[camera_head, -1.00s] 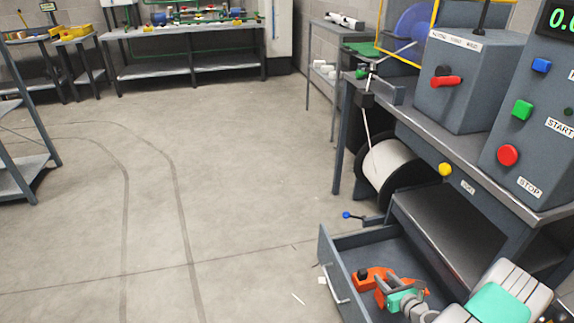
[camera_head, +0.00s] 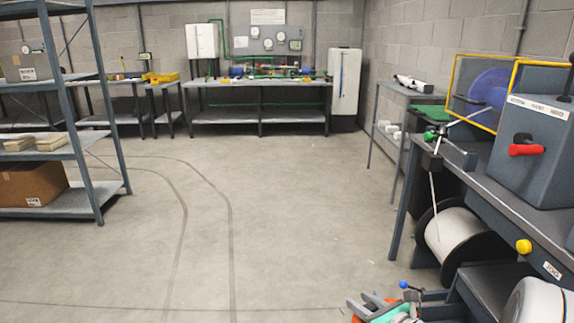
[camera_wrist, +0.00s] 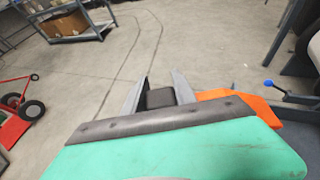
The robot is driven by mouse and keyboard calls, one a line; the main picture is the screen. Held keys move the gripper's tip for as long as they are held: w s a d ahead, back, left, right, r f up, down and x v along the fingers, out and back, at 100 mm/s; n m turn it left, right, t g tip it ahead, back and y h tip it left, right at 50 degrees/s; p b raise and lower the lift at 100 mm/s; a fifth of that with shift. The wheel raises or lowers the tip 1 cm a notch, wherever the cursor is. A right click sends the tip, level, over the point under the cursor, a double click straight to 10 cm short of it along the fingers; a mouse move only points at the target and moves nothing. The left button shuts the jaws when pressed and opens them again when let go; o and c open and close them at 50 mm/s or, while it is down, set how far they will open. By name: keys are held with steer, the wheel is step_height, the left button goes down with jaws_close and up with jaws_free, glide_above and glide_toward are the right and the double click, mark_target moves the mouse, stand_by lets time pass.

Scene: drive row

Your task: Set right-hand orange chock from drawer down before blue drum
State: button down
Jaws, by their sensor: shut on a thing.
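My gripper (camera_head: 372,302) is low at the bottom edge of the head view, beside the bench. In the wrist view its two grey fingers (camera_wrist: 160,95) are shut on the dark block of the orange chock (camera_wrist: 232,97). The orange body shows to the right of the fingers, partly hidden by my gripper. In the head view only a sliver of orange shows below the fingers. The drawer's grey edge (camera_wrist: 298,101) shows right of the chock; its inside is mostly out of view. No blue drum on the floor is clear; a blue disc (camera_head: 490,88) stands behind a yellow frame.
A cable reel (camera_head: 462,238) sits under the right-hand bench. A lever with a blue knob (camera_wrist: 268,85) is near the drawer. A grey shelf rack (camera_head: 75,200) holding a cardboard box stands left. A red wheeled cart (camera_wrist: 12,120) shows left. The floor between is open.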

steer(key=s+a+r+p, duration=0.1)
steer(key=a+r+p, duration=0.1)
steer(key=r+p, duration=1.2)
steer(key=a+r+p, duration=0.2)
steer(key=r+p, duration=1)
steer(key=p, duration=0.5)
steer(key=s+d+f+m+t+h, duration=0.1)
steer(key=d+f+m+h, duration=0.2)
steer(key=d+f, duration=0.15)
step_height(320, 180, up, 7)
steer(key=w, duration=0.2)
steer(key=a+r+n+y, duration=0.1)
steer(key=a+r, duration=0.3)
steer(key=r, duration=0.3)
steer(key=shift+w+r+b, duration=0.4)
steer(key=shift+w, duration=0.05)
steer(key=shift+a+f, duration=0.1)
